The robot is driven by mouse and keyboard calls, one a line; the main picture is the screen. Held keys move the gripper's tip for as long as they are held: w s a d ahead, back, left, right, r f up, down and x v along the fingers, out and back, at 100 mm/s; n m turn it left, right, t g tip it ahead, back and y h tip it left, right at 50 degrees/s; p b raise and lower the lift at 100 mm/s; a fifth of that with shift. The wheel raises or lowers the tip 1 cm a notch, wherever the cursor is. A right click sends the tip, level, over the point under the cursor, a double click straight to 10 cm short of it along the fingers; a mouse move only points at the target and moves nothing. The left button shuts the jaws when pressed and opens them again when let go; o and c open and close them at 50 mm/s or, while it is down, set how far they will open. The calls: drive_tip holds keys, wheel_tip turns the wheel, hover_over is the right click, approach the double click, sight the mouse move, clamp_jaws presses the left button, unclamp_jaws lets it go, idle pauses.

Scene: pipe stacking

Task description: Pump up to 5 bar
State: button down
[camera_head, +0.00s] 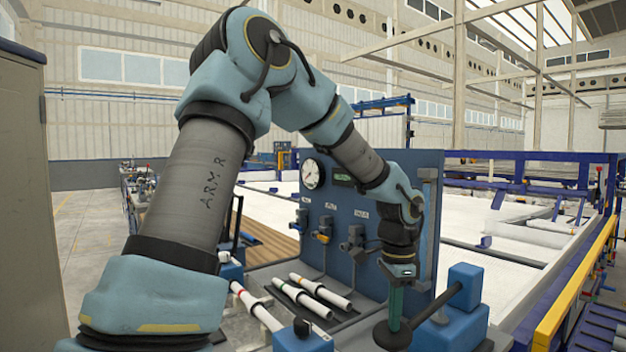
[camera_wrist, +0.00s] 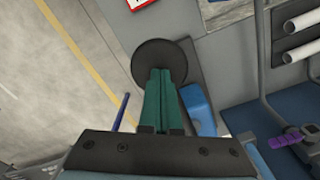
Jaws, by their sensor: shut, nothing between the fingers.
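My gripper (camera_head: 395,316) points straight down at the front right of the blue panel, with its green fingers shut and empty. In the wrist view the fingertips (camera_wrist: 161,72) lie over a round black disc (camera_wrist: 160,52). In the head view this black disc (camera_head: 391,337) is at the end of a black lever (camera_head: 437,304) that slopes down from a blue pump block (camera_head: 465,285). The fingertips are at or just above the disc; I cannot tell whether they touch. A round white pressure gauge (camera_head: 313,173) is on the panel; its reading is too small to tell.
A small dark display (camera_head: 343,180) and several valves, one a yellow-handled valve (camera_head: 322,236), are on the blue panel (camera_head: 375,270). White pipes (camera_head: 320,291) lie on the bench to the left. A grey cabinet (camera_head: 25,200) stands at the far left. Open floor (camera_wrist: 50,75) shows in the wrist view.

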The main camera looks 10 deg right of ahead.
wheel_tip(320, 180, down, 4)
drive_tip(key=shift+d+b, duration=0.15)
drive_tip(key=shift+b, duration=0.95)
drive_tip(key=r+p, duration=0.5)
drive_tip(key=r, duration=0.1)
drive_tip(key=r+p, duration=0.3)
drive_tip(key=shift+s+a+r+p, duration=0.15)
drive_tip(key=shift+a+r+p, duration=0.1)
drive_tip(key=shift+a+p, duration=0.1)
drive_tip(key=shift+f, duration=0.1)
drive_tip(key=shift+w+d+f+b, duration=0.15)
drive_tip(key=shift+f+b, duration=1.35)
drive_tip(key=shift+f, duration=0.75)
drive_tip(key=shift+w+d+f+b, duration=0.1)
drive_tip(key=shift+f+b, duration=1.4)
drive_tip(key=shift+f, duration=0.75)
drive_tip(key=r+p, duration=0.2)
drive_tip(key=r, duration=0.1)
drive_tip(key=r+p, duration=0.6)
drive_tip(key=shift+s+a+r, duration=0.15)
drive_tip(key=shift+s+a, duration=0.15)
drive_tip(key=shift+a, duration=0.05)
